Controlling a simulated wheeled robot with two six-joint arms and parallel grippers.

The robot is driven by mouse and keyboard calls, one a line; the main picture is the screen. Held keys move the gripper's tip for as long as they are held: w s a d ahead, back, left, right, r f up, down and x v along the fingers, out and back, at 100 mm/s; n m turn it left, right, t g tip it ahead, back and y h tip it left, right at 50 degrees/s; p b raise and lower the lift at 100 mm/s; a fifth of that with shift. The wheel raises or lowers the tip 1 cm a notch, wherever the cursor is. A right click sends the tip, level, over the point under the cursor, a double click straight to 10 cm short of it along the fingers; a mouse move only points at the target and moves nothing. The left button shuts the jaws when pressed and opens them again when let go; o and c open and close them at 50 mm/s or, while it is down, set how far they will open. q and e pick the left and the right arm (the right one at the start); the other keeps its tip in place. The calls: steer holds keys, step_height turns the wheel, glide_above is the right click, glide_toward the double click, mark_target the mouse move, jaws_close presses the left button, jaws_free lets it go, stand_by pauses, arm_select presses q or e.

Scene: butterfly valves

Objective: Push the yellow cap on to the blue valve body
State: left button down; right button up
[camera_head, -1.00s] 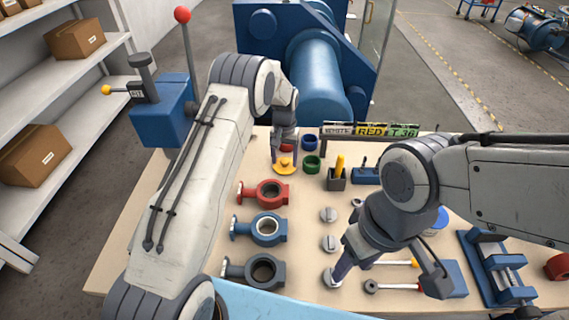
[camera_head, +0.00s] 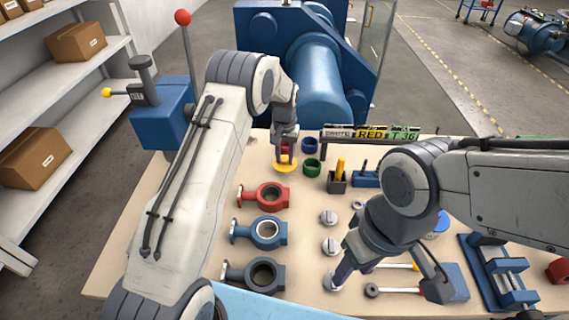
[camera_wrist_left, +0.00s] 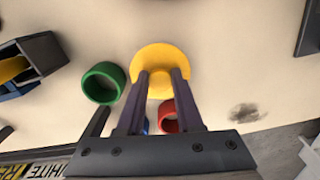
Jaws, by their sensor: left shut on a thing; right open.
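The yellow cap (camera_head: 286,168) is at the back of the table, between the fingers of my left gripper (camera_head: 286,150). The left wrist view shows the cap (camera_wrist_left: 160,60) with both fingers shut on its middle part. I cannot tell whether it touches the table. The blue valve body (camera_head: 264,232) lies at the left of the table, between a red and a dark grey one. A pale ring shows in its bore. My right gripper (camera_head: 338,275) is open, low at the front of the row of grey discs; its fingertips are partly hard to see.
A red ring (camera_wrist_left: 167,114) is just beside the held cap. A green ring (camera_head: 312,166) and a blue ring (camera_head: 310,144) stand to its right. The red valve body (camera_head: 264,196) and dark grey valve body (camera_head: 254,274) flank the blue one. A sign rail (camera_head: 370,133) is behind.

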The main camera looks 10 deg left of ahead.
mark_target(285, 159)
arm_select(q)
step_height(285, 159, up, 8)
steer(key=shift+r, duration=0.2)
step_height(285, 159, up, 2)
steer(key=p, duration=0.2)
steer(key=shift+p, duration=0.3)
